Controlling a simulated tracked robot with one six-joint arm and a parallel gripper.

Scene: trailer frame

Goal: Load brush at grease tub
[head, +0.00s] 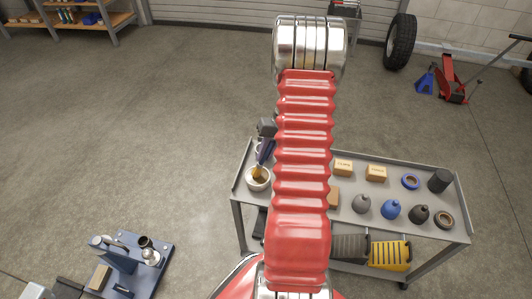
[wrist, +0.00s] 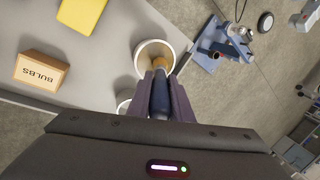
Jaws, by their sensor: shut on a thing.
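My gripper (wrist: 161,80) is shut on a brush (wrist: 160,100) with a dark blue handle; the purple fingers lie on both sides of it. The brush's tan bristle end points into the mouth of a round white grease tub (wrist: 141,62). In the head view, the tub (head: 258,186) stands at the left end of the grey cart, and my gripper (head: 264,156) is just above it. The bristles overlap the tub's opening; I cannot tell how deep they reach. My red arm hides part of the cart.
The grey cart (head: 345,228) also carries small boxes (head: 376,174), several bottles (head: 391,209) and tape rolls (head: 410,181). Another white round container (wrist: 123,107) is partly hidden near my gripper. A blue stand (head: 140,268) is on the lower left.

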